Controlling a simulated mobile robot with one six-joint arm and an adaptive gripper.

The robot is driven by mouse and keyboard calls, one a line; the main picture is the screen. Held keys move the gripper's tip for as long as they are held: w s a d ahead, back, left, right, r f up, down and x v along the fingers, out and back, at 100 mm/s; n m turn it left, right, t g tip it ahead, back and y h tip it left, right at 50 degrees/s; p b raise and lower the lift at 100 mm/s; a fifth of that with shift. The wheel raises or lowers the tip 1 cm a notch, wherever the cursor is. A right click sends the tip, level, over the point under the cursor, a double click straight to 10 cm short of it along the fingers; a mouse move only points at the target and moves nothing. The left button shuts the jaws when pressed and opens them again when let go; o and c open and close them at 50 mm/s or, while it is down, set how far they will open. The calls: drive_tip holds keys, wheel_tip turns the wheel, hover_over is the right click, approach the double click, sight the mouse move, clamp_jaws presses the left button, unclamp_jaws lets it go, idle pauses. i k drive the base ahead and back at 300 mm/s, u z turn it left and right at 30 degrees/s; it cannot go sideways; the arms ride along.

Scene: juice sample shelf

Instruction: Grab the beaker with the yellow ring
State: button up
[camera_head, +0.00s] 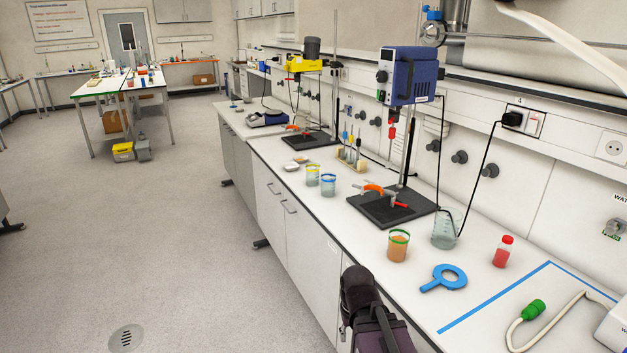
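A small clear beaker with a yellow ring (312,176) stands upright on the white bench, near its front edge. A similar beaker with a blue ring (328,187) stands close beside it on the right and nearer to me. A beaker with a green ring and orange contents (398,248) stands further forward on the bench. A dark part of my arm shows at the bottom, in front of the bench. No gripper fingers show, so my gripper is not in view.
A stand with a black base (391,207) and a blue device (409,76) rises behind the beakers' right side.

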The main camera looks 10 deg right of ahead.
sight(312, 170)
drive_tip(key=u, duration=1.15)
drive_tip(key=i, duration=2.8)
